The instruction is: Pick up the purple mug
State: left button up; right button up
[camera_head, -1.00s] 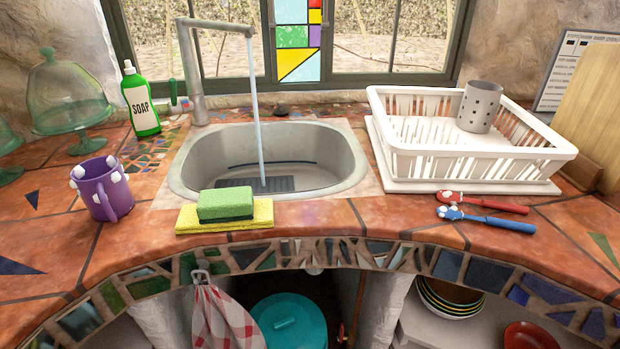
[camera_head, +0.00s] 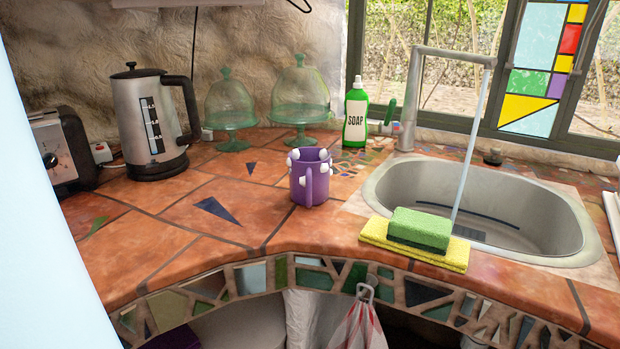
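The purple mug (camera_head: 309,178) stands upright on the terracotta tile counter (camera_head: 262,216), near the middle of the view. It has white knobs around its upper part, and its handle faces the front. Neither of my grippers is in view.
A green sponge (camera_head: 420,228) on a yellow cloth (camera_head: 372,232) lies right of the mug, before the sink (camera_head: 384,184) with running water. A soap bottle (camera_head: 356,116) and glass domes (camera_head: 300,97) stand behind. A kettle (camera_head: 143,125) and toaster (camera_head: 62,150) stand left. Tiles around the mug are clear.

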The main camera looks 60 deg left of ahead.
aim_at(310, 172)
jog(key=u, duration=1.75)
